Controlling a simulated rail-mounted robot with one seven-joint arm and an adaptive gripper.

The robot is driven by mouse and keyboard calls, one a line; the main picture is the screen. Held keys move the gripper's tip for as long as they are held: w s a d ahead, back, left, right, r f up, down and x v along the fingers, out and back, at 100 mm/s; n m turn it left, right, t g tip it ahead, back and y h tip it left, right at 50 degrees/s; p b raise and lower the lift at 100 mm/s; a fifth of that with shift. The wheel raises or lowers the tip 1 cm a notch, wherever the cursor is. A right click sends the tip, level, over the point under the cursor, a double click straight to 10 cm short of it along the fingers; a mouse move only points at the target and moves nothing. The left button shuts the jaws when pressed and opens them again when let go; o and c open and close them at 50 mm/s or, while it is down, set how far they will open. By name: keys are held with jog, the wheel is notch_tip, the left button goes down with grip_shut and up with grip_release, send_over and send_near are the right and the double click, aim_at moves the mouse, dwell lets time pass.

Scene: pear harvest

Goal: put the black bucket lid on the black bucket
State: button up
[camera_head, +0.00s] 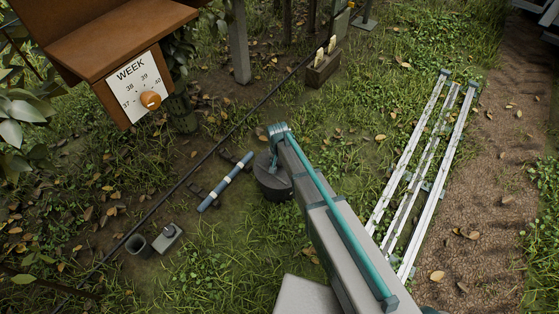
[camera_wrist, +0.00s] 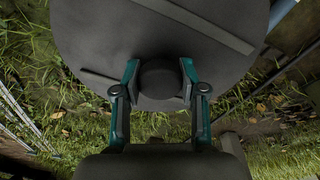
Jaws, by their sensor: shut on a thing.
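The black bucket lid (camera_wrist: 160,35) is a wide dark disc filling the top of the wrist view, with a raised bar across it. My gripper (camera_wrist: 159,82) is shut on the lid's round dark knob, one finger on each side. In the head view the lid (camera_head: 270,176) shows as a dark disc at the black bucket (camera_head: 277,194), just left of my arm. My arm partly covers both, and the fingers are hidden there. I cannot tell whether the lid touches the rim or is just above it.
A blue-and-white tube (camera_head: 226,181) lies on the ground to the left. A dark hose or cable runs diagonally behind it. A small grey box (camera_head: 167,238) and an open dark cup (camera_head: 138,245) stand at lower left. White rails (camera_head: 420,175) lie to the right.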

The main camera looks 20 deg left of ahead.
jog(key=o, duration=1.3)
jog(key=shift+r+p, duration=1.8)
jog(key=shift+r, duration=1.2)
